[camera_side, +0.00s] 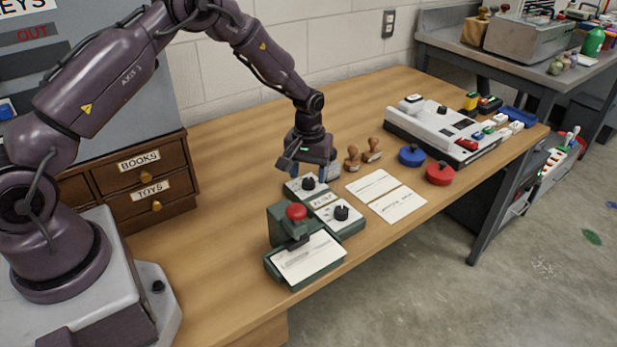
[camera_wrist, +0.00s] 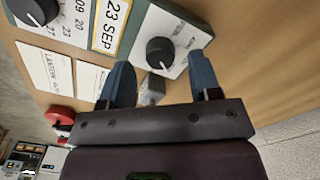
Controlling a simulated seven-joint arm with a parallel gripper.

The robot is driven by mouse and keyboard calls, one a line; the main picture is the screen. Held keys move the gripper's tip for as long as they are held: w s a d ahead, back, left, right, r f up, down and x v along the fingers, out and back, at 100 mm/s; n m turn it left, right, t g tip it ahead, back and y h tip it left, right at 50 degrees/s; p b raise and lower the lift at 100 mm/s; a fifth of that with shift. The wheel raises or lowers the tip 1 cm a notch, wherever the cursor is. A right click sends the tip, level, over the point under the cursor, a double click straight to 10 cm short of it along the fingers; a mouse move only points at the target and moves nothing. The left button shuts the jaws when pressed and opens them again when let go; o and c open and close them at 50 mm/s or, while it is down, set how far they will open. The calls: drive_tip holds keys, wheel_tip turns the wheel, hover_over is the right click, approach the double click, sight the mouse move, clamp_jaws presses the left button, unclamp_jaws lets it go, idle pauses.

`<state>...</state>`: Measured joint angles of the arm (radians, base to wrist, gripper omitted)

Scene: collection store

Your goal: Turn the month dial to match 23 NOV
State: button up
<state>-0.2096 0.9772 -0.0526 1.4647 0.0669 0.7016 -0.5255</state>
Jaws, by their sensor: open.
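The month dial is a black knob (camera_wrist: 160,52) on a white plate; in the side view this far knob (camera_side: 308,183) sits just below my gripper (camera_side: 308,166). A date window (camera_wrist: 111,24) next to it reads 23 SEP. The day dial (camera_wrist: 36,8), with numbers around its black knob, is beyond the window; it also shows in the side view (camera_side: 341,212). In the wrist view my gripper (camera_wrist: 161,62) is open, its blue fingers apart either side of the month knob. I cannot tell whether they touch it. The plate's month lettering is mostly unreadable.
A green stamp press (camera_side: 284,228) with a red knob stands close in front. Cards (camera_side: 398,204), wooden-handled stamps (camera_side: 352,158) and blue (camera_side: 411,155) and red (camera_side: 440,173) round tins lie to the right. A small grey block (camera_wrist: 152,88) shows between my fingers.

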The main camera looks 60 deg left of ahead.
drive_tip(key=shift+f, duration=1)
drive_tip(key=c, duration=0.9)
drive_tip(key=m, duration=0.4)
drive_tip(key=shift+m, duration=2)
